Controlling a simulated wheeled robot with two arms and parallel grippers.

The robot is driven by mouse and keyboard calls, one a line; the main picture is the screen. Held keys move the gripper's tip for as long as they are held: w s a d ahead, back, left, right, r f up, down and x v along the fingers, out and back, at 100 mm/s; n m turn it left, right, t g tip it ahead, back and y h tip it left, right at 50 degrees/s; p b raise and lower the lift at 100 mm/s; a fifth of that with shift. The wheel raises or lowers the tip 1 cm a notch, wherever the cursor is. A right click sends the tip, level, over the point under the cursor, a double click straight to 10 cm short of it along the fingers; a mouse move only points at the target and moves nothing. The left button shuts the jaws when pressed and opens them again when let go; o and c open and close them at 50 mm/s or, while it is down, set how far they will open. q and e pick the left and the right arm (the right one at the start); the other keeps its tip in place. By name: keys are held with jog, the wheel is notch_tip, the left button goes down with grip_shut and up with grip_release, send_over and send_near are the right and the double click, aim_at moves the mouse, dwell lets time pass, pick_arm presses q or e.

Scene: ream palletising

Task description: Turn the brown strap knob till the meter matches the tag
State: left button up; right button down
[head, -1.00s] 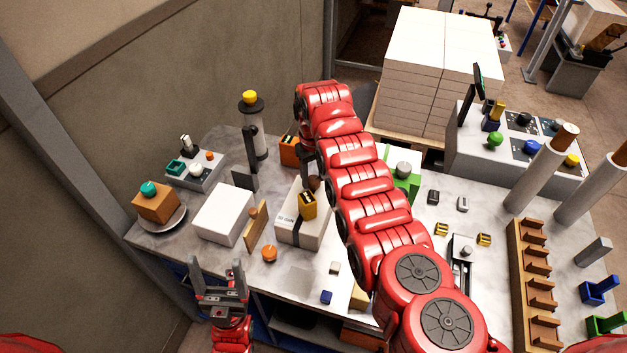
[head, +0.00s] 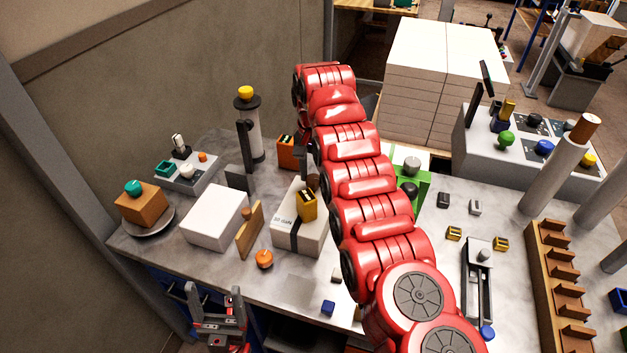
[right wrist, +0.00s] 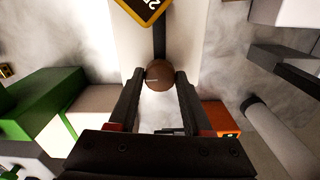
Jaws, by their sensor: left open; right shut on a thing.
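The brown strap knob (right wrist: 159,75) sits on the dark strap (head: 293,236) of a white ream (head: 284,229) with printed lettering on its side. My right gripper (right wrist: 160,82) is shut on the knob, with one finger on each side in the right wrist view. In the head view my right arm partly hides the knob (head: 313,181). A yellow-framed dark meter (head: 306,206) stands on the ream beside the knob; part of a digit shows on it in the right wrist view (right wrist: 150,8), but the full reading is cut off. My left gripper (head: 215,298) is open and empty at the table's front edge.
A plain white ream (head: 214,220) and a wooden block (head: 249,231) stand left of the strapped ream. A green stand (head: 423,190) is right of my right arm.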

jog(key=m, duration=0.3)
jog(key=shift+m, duration=0.4)
jog(key=m, duration=0.5)
dwell(0.4)
jog(key=shift+c, duration=1.7)
grip_release()
jog(key=shift+r, duration=0.1)
